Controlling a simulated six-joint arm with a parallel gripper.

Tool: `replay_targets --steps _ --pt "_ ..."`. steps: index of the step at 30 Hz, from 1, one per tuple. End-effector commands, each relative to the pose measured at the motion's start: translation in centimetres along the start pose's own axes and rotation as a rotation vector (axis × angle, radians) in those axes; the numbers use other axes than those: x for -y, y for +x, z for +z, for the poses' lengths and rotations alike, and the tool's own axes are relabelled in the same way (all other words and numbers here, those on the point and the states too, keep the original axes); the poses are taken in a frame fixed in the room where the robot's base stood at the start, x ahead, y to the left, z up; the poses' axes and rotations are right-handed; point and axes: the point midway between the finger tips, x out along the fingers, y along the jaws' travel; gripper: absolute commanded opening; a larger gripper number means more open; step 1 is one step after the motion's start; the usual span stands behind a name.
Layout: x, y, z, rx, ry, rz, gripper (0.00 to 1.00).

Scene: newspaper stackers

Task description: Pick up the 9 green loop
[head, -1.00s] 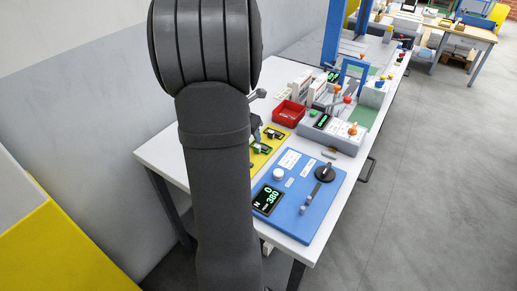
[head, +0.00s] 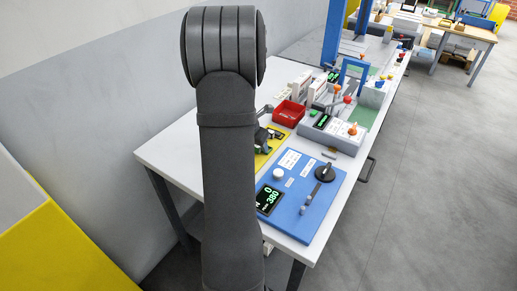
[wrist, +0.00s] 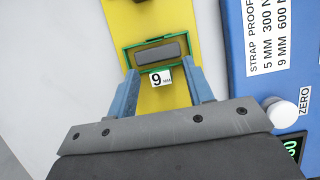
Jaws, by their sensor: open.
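The green loop (wrist: 127,60) is in the wrist view, a thin rectangular green frame around a grey block (wrist: 160,50) on a yellow plate (wrist: 165,15). A white tag reading "9 MM" (wrist: 161,78) sits at its near edge. My gripper (wrist: 162,72) is open, with its blue fingers apart on either side of the tag. The fingertips reach near the loop's near corners; I cannot tell whether they touch it. Nothing is held. In the head view my arm hides much of the yellow plate (head: 261,160), and the 9 loop cannot be made out.
A blue panel with knobs and a display (head: 295,207) lies right of the yellow plate. It also shows in the wrist view (wrist: 236,45), close to the right finger. A red bin (head: 290,113) and a grey machine (head: 335,135) stand further back. The table's left part is bare.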

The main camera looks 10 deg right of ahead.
Motion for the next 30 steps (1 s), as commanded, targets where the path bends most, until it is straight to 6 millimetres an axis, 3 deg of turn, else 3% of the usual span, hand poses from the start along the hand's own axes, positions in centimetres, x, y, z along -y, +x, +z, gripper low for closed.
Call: replay_targets --steps 2,9,20,26,29,30 --pt "0.0 0.0 0.0 0.0 0.0 0.0 0.47" --pt "0.0 0.0 0.0 0.0 0.0 0.0 0.0" --pt "0.0 -0.4 0.2 0.001 0.0 0.001 0.0" --pt "-0.1 -2.2 1.0 0.004 0.001 0.003 0.0" --pt "-0.1 -4.1 1.8 0.005 0.002 0.003 0.0" --pt "1.1 -4.5 1.9 0.003 0.005 0.0 0.0"
